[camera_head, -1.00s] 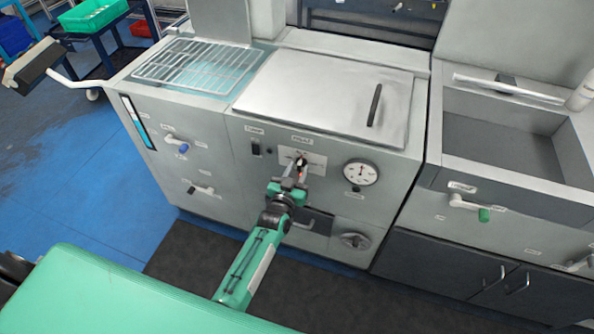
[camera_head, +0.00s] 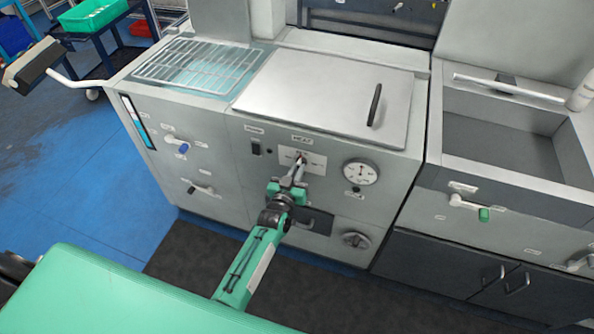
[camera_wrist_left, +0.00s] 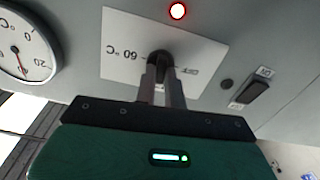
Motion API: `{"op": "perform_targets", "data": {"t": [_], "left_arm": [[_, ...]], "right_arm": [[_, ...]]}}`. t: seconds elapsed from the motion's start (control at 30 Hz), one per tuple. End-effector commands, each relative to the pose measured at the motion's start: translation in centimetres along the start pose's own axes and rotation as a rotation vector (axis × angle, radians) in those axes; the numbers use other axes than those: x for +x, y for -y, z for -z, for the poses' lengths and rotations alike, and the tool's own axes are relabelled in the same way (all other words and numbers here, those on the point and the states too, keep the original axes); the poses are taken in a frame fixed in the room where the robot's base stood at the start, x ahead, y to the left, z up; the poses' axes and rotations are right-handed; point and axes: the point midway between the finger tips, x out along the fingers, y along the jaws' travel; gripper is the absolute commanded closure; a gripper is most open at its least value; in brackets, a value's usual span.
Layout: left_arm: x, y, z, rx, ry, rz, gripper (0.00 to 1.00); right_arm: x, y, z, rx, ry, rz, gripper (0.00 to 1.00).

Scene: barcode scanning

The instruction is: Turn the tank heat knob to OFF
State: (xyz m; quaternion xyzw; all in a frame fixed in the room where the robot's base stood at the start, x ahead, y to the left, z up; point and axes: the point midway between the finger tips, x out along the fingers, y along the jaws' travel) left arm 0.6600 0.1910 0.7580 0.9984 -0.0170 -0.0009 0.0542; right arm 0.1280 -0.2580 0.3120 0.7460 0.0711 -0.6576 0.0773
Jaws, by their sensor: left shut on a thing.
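The tank heat knob (camera_wrist_left: 160,57) is a small dark knob on a white label plate (camera_wrist_left: 190,44) on the grey front panel. In the head view the plate (camera_head: 316,163) sits below the tank lid. My left gripper (camera_head: 300,166) reaches up to the plate from below. In the left wrist view its two grey fingers (camera_wrist_left: 163,75) are closed around the knob, which is partly hidden between them. "60 °C" shows upside down on the plate; other print is too small or covered. I cannot tell which mark the knob points to. My right gripper is not in view.
A red lamp (camera_wrist_left: 177,10) is lit beside the plate. A round gauge (camera_head: 360,173) is to the right of the plate, and a black switch (camera_head: 256,147) to the left. A drawer-like handle (camera_head: 313,220) and another round knob (camera_head: 355,240) are below.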

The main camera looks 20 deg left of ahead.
Motion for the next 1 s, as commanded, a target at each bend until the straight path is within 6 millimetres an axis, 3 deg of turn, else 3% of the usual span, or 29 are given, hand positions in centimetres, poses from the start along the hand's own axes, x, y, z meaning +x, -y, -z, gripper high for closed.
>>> {"op": "perform_targets", "data": {"t": [0.17,0.43,0.73,1.0], "left_arm": [[0.0,0.0,0.0,-0.136,0.001,0.000,1.00],[0.0,0.1,-0.1,-0.390,0.001,-0.001,1.00],[0.0,0.2,-0.2,-0.675,0.000,0.000,1.00],[0.0,0.2,-0.3,-0.933,0.001,0.000,1.00]], "right_arm": [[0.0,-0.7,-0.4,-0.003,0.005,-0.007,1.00],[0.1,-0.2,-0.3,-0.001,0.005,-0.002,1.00],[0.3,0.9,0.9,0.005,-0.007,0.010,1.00],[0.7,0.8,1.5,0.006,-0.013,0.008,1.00]]}}
